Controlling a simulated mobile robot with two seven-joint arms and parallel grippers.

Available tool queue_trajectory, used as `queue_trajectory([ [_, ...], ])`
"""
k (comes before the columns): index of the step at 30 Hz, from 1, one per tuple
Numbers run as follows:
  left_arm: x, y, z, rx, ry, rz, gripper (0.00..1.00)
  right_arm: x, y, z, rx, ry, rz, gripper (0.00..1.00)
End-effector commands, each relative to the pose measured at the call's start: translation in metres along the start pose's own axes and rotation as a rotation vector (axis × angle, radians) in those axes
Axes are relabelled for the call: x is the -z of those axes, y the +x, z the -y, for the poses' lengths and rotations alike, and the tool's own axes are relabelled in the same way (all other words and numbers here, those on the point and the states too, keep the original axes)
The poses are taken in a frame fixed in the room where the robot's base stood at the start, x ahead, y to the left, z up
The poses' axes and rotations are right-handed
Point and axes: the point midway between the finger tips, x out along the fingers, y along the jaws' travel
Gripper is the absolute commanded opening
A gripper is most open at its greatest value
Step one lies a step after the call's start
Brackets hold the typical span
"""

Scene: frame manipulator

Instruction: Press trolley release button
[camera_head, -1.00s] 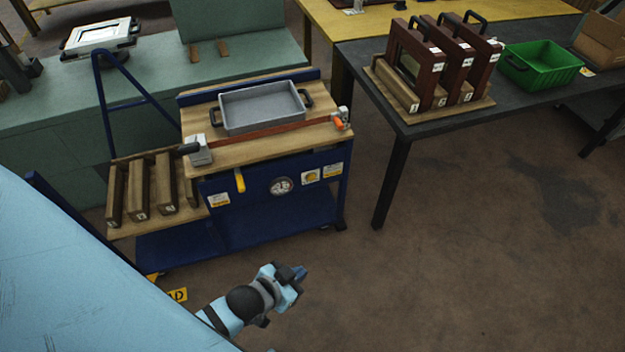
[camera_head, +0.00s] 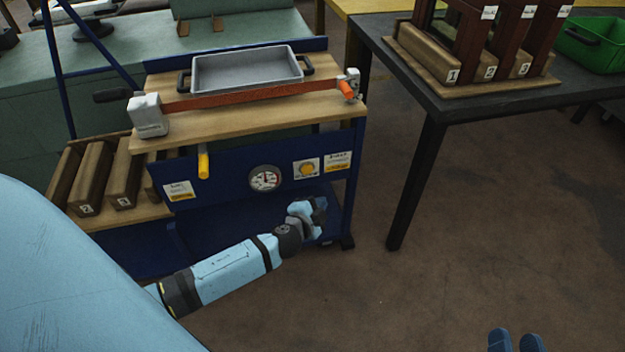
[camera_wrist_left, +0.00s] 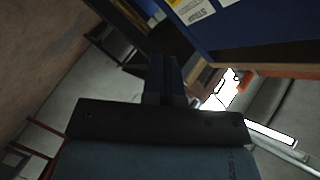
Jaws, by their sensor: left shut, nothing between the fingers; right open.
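The blue trolley (camera_head: 225,185) stands ahead, with a wooden top and a blue front panel. The panel carries a round gauge (camera_head: 265,178), a yellow handle (camera_head: 203,162) and a white plate with a round yellow mark (camera_head: 306,168); I cannot tell whether that mark is the release button. My left gripper (camera_head: 319,206) is shut and empty, in front of the panel's lower right, below the plate. In the left wrist view its fingers (camera_wrist_left: 165,78) are together, with the blue panel (camera_wrist_left: 270,32) beyond. My right gripper (camera_head: 515,341) is open and empty at the bottom edge.
A grey tray (camera_head: 247,72) sits on the trolley top behind a red strap (camera_head: 240,95) with an orange end (camera_head: 346,89). Wooden blocks (camera_head: 92,178) stand on its left shelf. A dark table (camera_head: 470,110) with frames is on the right. Floor between is clear.

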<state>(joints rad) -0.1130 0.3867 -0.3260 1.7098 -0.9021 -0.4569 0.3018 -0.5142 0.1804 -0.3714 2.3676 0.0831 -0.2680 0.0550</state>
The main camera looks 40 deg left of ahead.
Motion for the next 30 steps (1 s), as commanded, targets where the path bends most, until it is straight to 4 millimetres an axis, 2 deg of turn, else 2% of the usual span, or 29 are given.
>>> queue_trajectory([
  [16, -0.005, 0.008, 0.004, 0.010, 0.013, -0.002, 0.00, 0.000, 0.000, 0.001, 0.003, 0.002, -0.008, 0.43],
  [30, -0.036, 0.050, 0.035, 0.010, 0.013, 0.000, 0.00, 0.000, 0.000, 0.001, 0.006, 0.005, -0.016, 0.43],
])
